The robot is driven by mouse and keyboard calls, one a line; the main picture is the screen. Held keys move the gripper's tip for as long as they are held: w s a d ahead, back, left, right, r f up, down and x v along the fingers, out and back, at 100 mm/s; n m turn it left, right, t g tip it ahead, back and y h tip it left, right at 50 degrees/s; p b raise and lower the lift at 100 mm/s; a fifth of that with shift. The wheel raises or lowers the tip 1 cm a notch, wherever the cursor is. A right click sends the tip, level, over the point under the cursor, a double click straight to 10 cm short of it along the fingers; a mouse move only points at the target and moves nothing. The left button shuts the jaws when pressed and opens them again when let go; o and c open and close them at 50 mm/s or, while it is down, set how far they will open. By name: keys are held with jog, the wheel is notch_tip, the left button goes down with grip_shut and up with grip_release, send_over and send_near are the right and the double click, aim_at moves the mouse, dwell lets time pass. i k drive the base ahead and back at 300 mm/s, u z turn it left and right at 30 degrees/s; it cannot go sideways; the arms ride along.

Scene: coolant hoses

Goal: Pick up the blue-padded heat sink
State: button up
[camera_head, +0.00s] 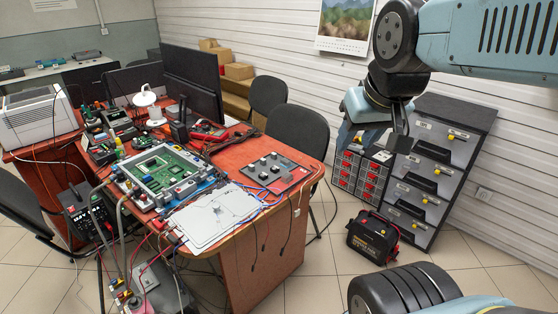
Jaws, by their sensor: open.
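My gripper (373,140) hangs at the upper right, pointing down, with its jaws apart. No object shows between them. It is well to the right of the desk (245,240), in front of the grey drawer cabinet in the picture. A dark flat plate (262,184) with several small dark blocks on it lies on the right part of the desk. I cannot tell which block, if any, is the blue-padded heat sink; no blue pad is clear at this size. A green circuit board (160,165) in a light and blue frame lies left of the plate.
A white sheet-like panel (212,217) lies at the desk's front edge, with loose cables hanging there. Monitors (193,80) and a white lamp (146,98) stand behind. A black bag (372,238) sits on the floor before the drawer cabinet (437,165).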

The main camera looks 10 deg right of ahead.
aim_at(286, 163)
jog(key=u, duration=0.1)
jog(key=i, duration=1)
jog(key=z, duration=0.1)
